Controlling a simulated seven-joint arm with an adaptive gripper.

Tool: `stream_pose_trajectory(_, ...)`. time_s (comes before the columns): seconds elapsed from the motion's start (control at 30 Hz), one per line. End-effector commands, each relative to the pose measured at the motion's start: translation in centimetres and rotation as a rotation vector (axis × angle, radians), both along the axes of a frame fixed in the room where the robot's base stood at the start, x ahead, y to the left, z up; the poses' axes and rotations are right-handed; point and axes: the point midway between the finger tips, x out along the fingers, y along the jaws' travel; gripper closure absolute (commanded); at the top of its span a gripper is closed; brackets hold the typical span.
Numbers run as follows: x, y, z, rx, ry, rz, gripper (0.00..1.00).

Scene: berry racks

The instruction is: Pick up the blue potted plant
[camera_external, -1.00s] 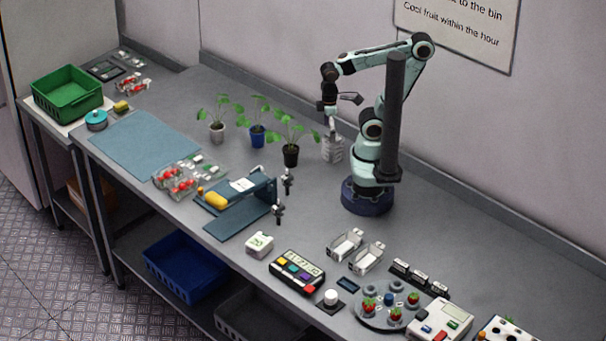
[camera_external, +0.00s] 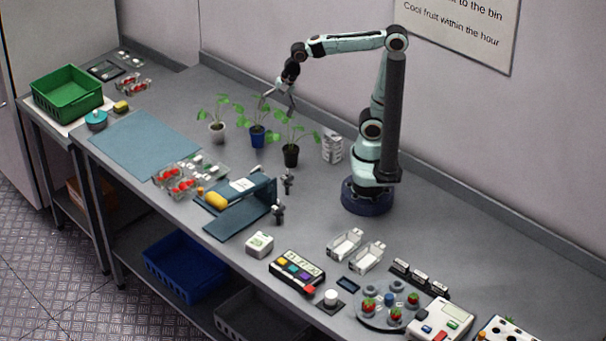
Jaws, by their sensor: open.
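The blue potted plant (camera_external: 257,138) stands upright on the grey bench, in the middle of a row of three plants. My gripper (camera_external: 277,104) is open and empty, pointing down, just above and to the right of the blue pot's leaves. Its fingers appear close to the leaves of the blue and black pots' plants; I cannot tell whether they touch.
A stack of pale containers (camera_external: 332,147) stands right of the plants. A blue scale-like stand (camera_external: 238,192) and punnets of red berries (camera_external: 178,181) are in front. A blue-grey mat (camera_external: 143,143) lies left. The wall is close behind.

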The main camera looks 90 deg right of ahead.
Motion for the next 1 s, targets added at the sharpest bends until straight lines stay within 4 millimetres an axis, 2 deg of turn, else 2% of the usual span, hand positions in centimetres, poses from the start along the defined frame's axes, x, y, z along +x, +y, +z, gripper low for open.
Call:
stream_pose_trajectory(0.03, 3.4, -2.2, -0.2, 0.06, -0.006, -0.216, 0.17)
stream_pose_trajectory(0.1, 7.5, -5.6, -1.1, 0.142, -0.019, -0.499, 0.17)
stream_pose_trajectory(0.17, 10.2, -9.1, -2.7, 0.201, -0.022, -0.709, 0.17)
stream_pose_trajectory(0.23, 12.5, -13.6, -5.4, 0.254, -0.015, -0.916, 0.17)
stream_pose_trajectory(0.3, 13.5, -18.1, -8.9, 0.285, 0.009, -1.07, 0.17)
stream_pose_trajectory(0.37, 13.3, -21.5, -12.2, 0.294, 0.042, -1.154, 0.17)
stream_pose_trajectory(0.4, 12.8, -23.4, -14.4, 0.3, 0.072, -1.198, 0.17)
stream_pose_trajectory(0.5, 10.4, -26.8, -19.4, 0.316, 0.154, -1.295, 0.17)
stream_pose_trajectory(0.6, 7.6, -28.3, -23.0, 0.333, 0.228, -1.365, 0.17)
stream_pose_trajectory(0.7, 6.3, -29.2, -24.2, 0.34, 0.246, -1.4, 0.17)
stream_pose_trajectory(0.77, 6.3, -29.4, -24.6, 0.341, 0.245, -1.404, 0.17)
stream_pose_trajectory(1.0, 6.7, -29.2, -28.4, 0.34, 0.245, -1.402, 0.17)
